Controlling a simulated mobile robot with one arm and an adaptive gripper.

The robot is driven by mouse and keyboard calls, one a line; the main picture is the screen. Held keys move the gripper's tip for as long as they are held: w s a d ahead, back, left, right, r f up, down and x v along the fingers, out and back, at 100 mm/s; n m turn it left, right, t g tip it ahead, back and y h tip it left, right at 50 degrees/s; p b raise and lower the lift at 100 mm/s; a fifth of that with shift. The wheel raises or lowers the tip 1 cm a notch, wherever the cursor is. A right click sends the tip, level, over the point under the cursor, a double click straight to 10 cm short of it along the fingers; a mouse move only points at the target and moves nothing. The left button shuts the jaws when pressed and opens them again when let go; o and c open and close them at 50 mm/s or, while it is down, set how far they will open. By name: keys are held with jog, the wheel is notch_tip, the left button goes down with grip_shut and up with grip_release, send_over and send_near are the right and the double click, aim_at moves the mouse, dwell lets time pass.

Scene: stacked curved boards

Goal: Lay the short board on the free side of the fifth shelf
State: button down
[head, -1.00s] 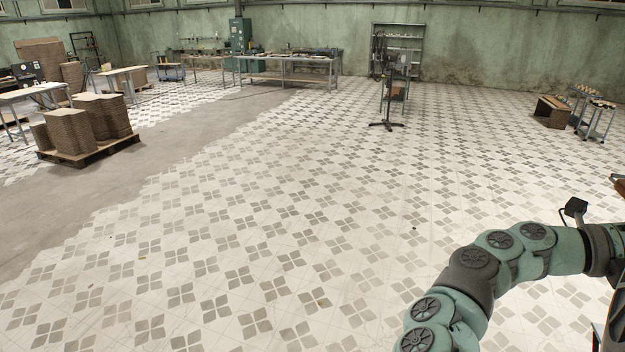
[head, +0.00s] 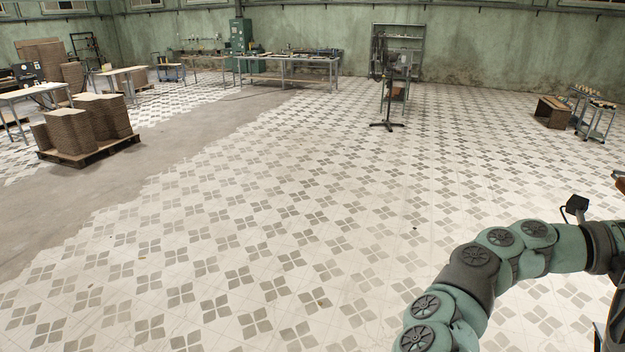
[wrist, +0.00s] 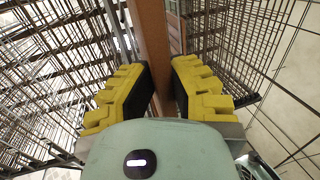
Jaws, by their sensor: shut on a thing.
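In the wrist view, my gripper (wrist: 164,95) has yellow fingers with black pads. It is shut on a brown board (wrist: 153,45), seen edge-on as a narrow strip running up between the pads to the top edge. The ends of the board are out of view, so I cannot tell its length. A wire-grid rack with several shelves (wrist: 50,65) fills the left of the wrist view, and more wire shelving (wrist: 228,40) shows on the right. I cannot tell which level is the fifth. The head view shows my arm at the lower right, but not my gripper or the shelves.
In the head view, the patterned floor (head: 260,220) is wide and clear. A pallet (head: 90,153) with stacked boards stands at the left. Workbenches (head: 285,60) line the back wall. A dark stand (head: 388,95) is at the middle back, and small carts (head: 597,118) are at the right.

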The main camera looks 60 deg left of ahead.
jog(key=shift+f+b, duration=0.35)
jog(key=shift+b, duration=0.05)
jog(key=c, duration=1.1)
grip_release()
jog(key=shift+f+b, duration=0.15)
jog(key=shift+b, duration=0.2)
jog(key=shift+b+v, duration=0.65)
jog(key=shift+v, duration=2.4)
jog(key=o, duration=0.7)
jog(key=shift+c, duration=0.2)
